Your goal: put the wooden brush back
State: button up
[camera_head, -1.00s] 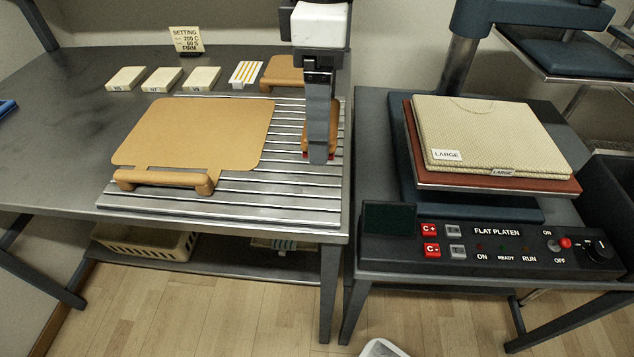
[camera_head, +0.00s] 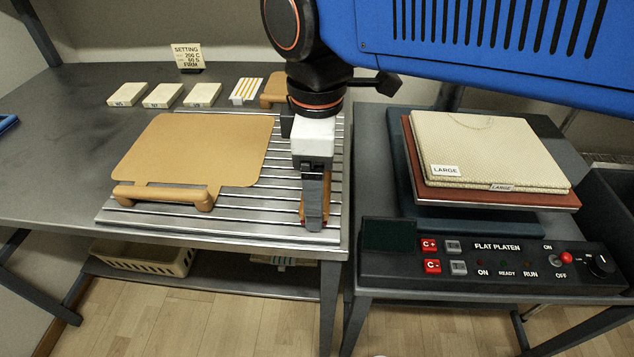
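My gripper (camera_head: 313,217) points straight down over the front right part of a slatted metal rack (camera_head: 255,218). A brown wooden piece, which looks like the wooden brush (camera_head: 326,192), shows on both sides of the grey finger in the head view. It is upright in the grip, and its lower end is close to the slats. I cannot tell whether it touches them. The finger hides most of the brush, and its bristles cannot be made out.
A tan board with a handle (camera_head: 195,150) lies left of my gripper. Behind are a tan block (camera_head: 274,90), a striped pad (camera_head: 246,91), several pale blocks (camera_head: 163,95) and a setting sign (camera_head: 188,57). The flat press (camera_head: 490,200) with stacked cloth (camera_head: 490,140) stands right.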

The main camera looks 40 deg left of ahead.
jog(key=shift+f, duration=0.1)
jog(key=o, duration=1.1)
notch_tip(320, 180, up, 12)
